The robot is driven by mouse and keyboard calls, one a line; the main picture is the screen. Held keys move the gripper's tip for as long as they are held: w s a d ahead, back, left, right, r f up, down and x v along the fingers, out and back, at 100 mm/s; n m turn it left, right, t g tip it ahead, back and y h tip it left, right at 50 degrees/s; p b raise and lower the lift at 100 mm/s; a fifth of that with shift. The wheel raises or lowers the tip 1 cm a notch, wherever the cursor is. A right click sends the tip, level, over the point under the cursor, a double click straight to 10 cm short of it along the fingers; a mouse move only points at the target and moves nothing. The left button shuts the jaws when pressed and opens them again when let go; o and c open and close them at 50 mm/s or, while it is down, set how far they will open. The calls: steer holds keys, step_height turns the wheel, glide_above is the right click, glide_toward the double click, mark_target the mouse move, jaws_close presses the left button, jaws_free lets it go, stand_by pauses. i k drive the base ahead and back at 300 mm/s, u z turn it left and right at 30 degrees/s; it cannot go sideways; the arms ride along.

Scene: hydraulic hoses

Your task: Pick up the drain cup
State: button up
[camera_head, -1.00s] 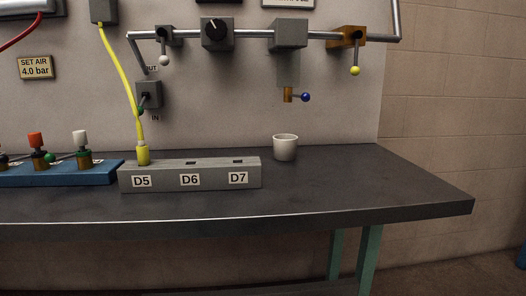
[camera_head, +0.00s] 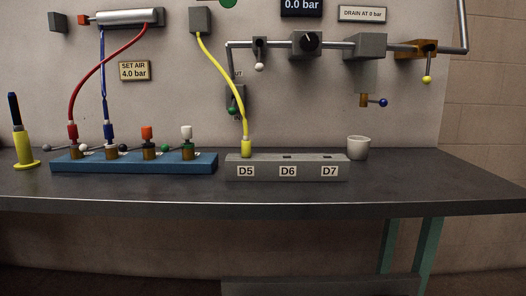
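The drain cup (camera_head: 358,148) is a small white cup. It stands upright on the dark bench top (camera_head: 420,182), just right of the grey block marked D5, D6 and D7. It is below and slightly left of the drain valve (camera_head: 370,101) with the blue knob, and apart from it. Its inside is mostly hidden from this angle. My gripper is not in view.
The grey block (camera_head: 288,169) with a yellow hose (camera_head: 223,78) in D5 stands left of the cup. A blue manifold (camera_head: 135,163) with several fittings is farther left. Pipework (camera_head: 335,42) runs along the wall above. The bench is clear right of the cup.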

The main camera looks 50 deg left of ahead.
mark_target(357, 147)
steer(key=u, duration=2)
